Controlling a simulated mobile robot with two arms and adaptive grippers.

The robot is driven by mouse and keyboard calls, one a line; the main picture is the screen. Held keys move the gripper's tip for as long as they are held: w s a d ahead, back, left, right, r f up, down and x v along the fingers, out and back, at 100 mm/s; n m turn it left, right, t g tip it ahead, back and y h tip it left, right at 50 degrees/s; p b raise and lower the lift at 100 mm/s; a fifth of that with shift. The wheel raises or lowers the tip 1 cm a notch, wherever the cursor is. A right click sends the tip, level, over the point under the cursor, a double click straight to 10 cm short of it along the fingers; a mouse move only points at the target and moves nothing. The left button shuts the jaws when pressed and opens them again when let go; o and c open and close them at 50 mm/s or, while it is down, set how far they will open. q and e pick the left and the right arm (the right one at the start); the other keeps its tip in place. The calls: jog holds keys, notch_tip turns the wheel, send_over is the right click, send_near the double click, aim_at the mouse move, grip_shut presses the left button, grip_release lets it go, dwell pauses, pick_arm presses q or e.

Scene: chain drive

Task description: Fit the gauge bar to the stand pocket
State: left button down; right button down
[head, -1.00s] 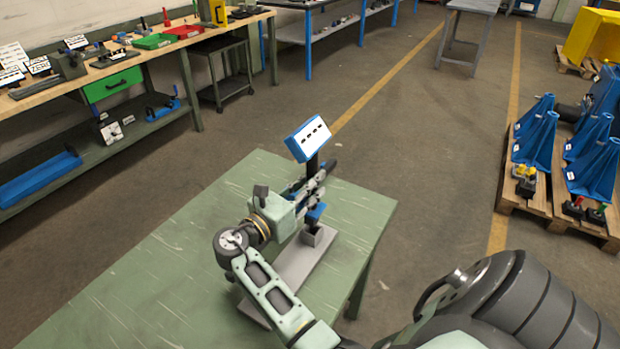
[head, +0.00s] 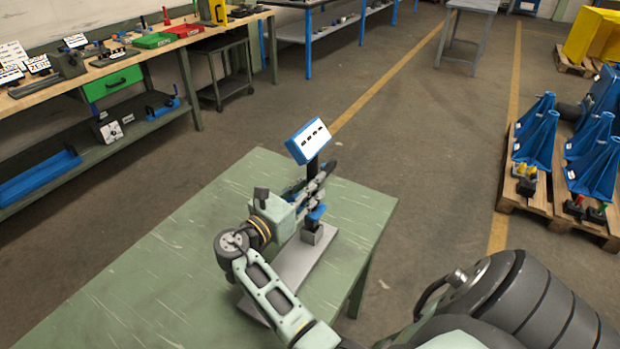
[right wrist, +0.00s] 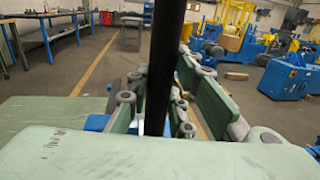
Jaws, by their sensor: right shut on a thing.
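The gauge bar (head: 313,167) is a dark upright bar with a blue-edged head (head: 308,141) that has a white face with black marks. In the right wrist view the bar (right wrist: 165,70) runs vertically between the fingers. My right gripper (head: 318,184) is shut on the bar, below its head. The stand is a grey base plate (head: 300,265) on the green table, with a grey pocket block (head: 319,234) at its far end. The bar is above this block; a blue part (head: 316,212) shows just over it. I cannot tell whether the bar's lower end is inside the pocket. My left gripper is not in view.
The green table (head: 170,260) is clear to the left of the stand. A workbench (head: 130,55) with tools stands at the back left. Blue brackets (head: 538,140) sit on a pallet at the right, beyond open floor.

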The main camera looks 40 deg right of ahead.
jog(key=shift+r+p, duration=0.25)
jog(key=shift+p, duration=0.8)
dwell(1.3)
jog(key=shift+f+b, duration=1.65)
jog(key=shift+f, duration=1.3)
jog(key=c, duration=1.5)
grip_release()
jog(key=shift+s+a, duration=0.15)
jog(key=shift+f, duration=0.45)
jog(key=shift+s+a, duration=0.25)
jog(key=shift+a, duration=1.8)
jog(key=shift+s+a, duration=0.2)
jog(key=shift+a, duration=1.8)
